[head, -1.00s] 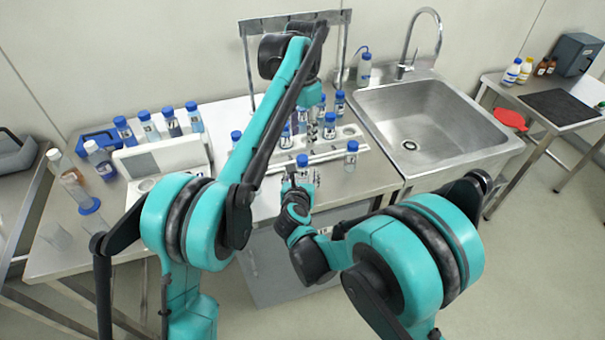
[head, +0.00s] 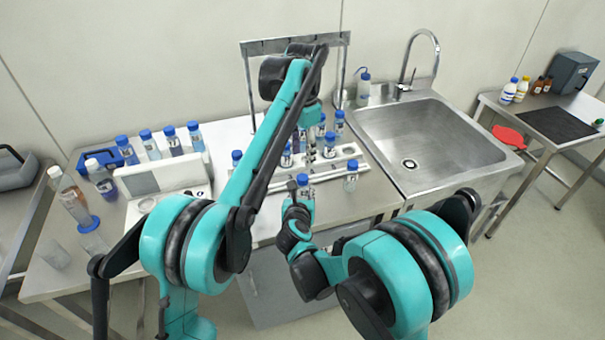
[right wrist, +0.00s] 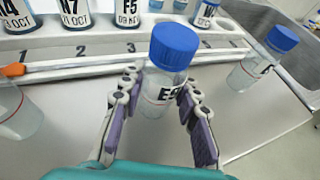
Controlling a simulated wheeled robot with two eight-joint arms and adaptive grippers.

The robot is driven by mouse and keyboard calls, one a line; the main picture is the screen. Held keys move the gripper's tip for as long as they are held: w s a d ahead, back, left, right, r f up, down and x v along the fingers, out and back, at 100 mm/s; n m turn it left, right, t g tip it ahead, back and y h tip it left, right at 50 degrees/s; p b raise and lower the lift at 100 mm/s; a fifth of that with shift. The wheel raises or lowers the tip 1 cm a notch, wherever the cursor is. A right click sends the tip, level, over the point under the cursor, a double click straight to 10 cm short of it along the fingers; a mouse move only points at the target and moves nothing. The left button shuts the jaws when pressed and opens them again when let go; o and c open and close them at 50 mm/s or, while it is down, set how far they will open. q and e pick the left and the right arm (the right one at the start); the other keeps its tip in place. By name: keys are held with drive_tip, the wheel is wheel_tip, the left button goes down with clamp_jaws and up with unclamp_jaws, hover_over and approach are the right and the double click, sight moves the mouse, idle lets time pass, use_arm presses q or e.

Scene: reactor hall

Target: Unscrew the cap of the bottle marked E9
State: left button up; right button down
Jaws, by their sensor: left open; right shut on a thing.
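A clear bottle with a blue screw cap (right wrist: 174,44) stands upright in the right wrist view; its label starts with E and the second character is partly covered. My right gripper (right wrist: 160,108) is shut on this bottle's body, one finger on each side, below the cap. In the head view the bottle (head: 303,184) is at the front of the bench, with my right gripper (head: 297,200) at it. The cap is on. My left gripper (head: 312,152) hangs pointing down, behind and above that bottle. It is open and apart from the cap; its fingers are small and partly lost among the bottles.
A white rack (right wrist: 60,52) with numbered slots holds several blue-capped bottles behind. Another capped bottle (head: 351,177) stands close on the right. A metal frame (head: 252,90) rises at the back. A sink (head: 440,140) lies right, and a white device (head: 165,175) left.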

sight(303, 177)
use_arm(q)
drive_tip(key=m, duration=1.5)
drive_tip(key=shift+m, duration=0.4)
drive_tip(key=m, duration=0.5)
drive_tip(key=shift+f+m, duration=0.3)
drive_tip(key=shift+f, duration=0.3)
wheel_tip(303, 177, down, 7)
drive_tip(key=shift+r, duration=0.1)
drive_tip(key=shift+c, duration=0.4)
